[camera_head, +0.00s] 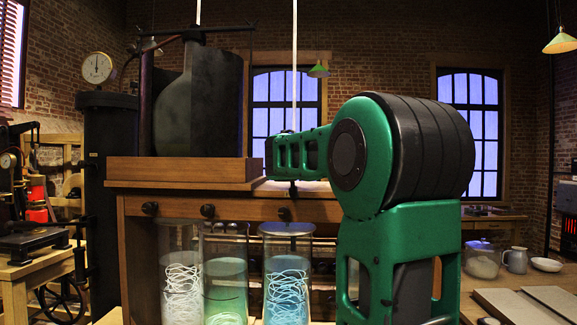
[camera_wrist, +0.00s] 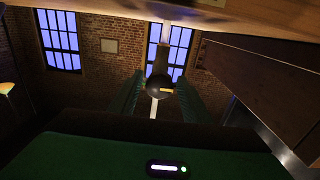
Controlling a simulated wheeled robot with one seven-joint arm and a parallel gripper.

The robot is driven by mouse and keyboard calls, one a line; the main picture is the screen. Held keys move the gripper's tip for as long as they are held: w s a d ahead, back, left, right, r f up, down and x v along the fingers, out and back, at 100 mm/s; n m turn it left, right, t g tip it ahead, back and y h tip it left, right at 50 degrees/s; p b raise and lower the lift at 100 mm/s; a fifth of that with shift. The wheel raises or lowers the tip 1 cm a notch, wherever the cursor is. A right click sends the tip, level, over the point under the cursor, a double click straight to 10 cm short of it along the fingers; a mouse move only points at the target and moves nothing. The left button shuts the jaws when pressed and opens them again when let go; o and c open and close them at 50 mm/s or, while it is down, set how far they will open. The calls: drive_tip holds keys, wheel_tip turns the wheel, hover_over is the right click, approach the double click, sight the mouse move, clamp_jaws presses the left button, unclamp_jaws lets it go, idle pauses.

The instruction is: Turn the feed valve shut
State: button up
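A dark round knob (camera_wrist: 157,88) on a dark upright stem shows in the middle of the wrist view, with a small orange mark beside it. I take it to be the feed valve's handle, but I cannot tell for sure. The two dark green fingers of my gripper (camera_wrist: 159,98) stand apart, one on each side of the knob. Whether they touch it, and how far away it is, I cannot tell. In the head view my green arm reaches left over the bench, and the gripper itself is not clearly visible there.
A wooden bench (camera_head: 240,208) carries a dark tank (camera_head: 195,100) on a wooden base (camera_head: 180,170). Glass jars (camera_head: 181,285) with coiled strands stand below. A pressure gauge (camera_head: 97,68) is at the left. A wooden panel (camera_wrist: 262,85) is close on the right in the wrist view.

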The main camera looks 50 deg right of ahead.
drive_tip(key=c, duration=0.8)
drive_tip(key=shift+o, duration=0.2)
drive_tip(key=shift+m, duration=0.4)
drive_tip(key=m, duration=0.5)
drive_tip(key=shift+m, duration=0.3)
drive_tip(key=m, duration=0.6)
drive_tip(key=shift+f, duration=0.2)
drive_tip(key=m, duration=0.5)
drive_tip(key=shift+s+f, duration=0.1)
drive_tip(key=shift+f, duration=0.05)
drive_tip(key=shift+f+m, duration=0.1)
drive_tip(key=shift+m, duration=0.2)
drive_tip(key=o, duration=0.9)
drive_tip(key=shift+o, duration=0.6)
drive_tip(key=shift+d, duration=0.1)
